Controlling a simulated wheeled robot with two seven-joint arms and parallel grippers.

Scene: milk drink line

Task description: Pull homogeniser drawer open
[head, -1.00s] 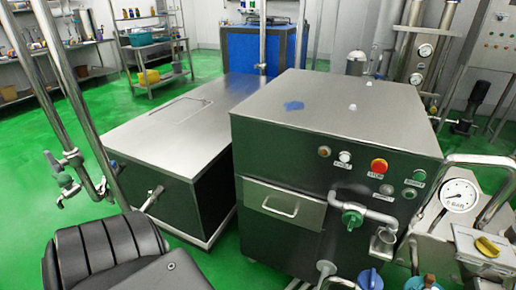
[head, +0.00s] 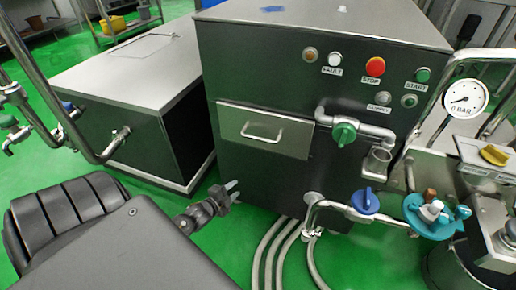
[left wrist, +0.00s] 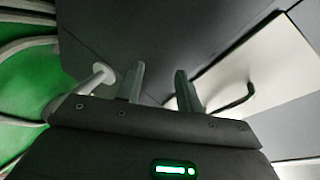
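The homogeniser (head: 230,70) is a dark steel cabinet in the middle of the head view. Its drawer (head: 290,141) has a lighter front panel and looks flush with the cabinet. The drawer handle (head: 262,136) is a silver bar. My left gripper (head: 232,188) is low in front of the cabinet, below the drawer and apart from it. In the left wrist view, my left gripper (left wrist: 160,85) has its two fingers apart with nothing between them. The drawer panel (left wrist: 270,55) and the dark-looking handle (left wrist: 237,98) show to the right of the fingers. My right gripper is not seen.
A valve with a green knob (head: 344,134) sticks out right of the drawer. A low pipe with a blue knob (head: 365,200) runs below it. Grey hoses (head: 270,250) lie on the green floor. A low steel cabinet (head: 120,70) stands left.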

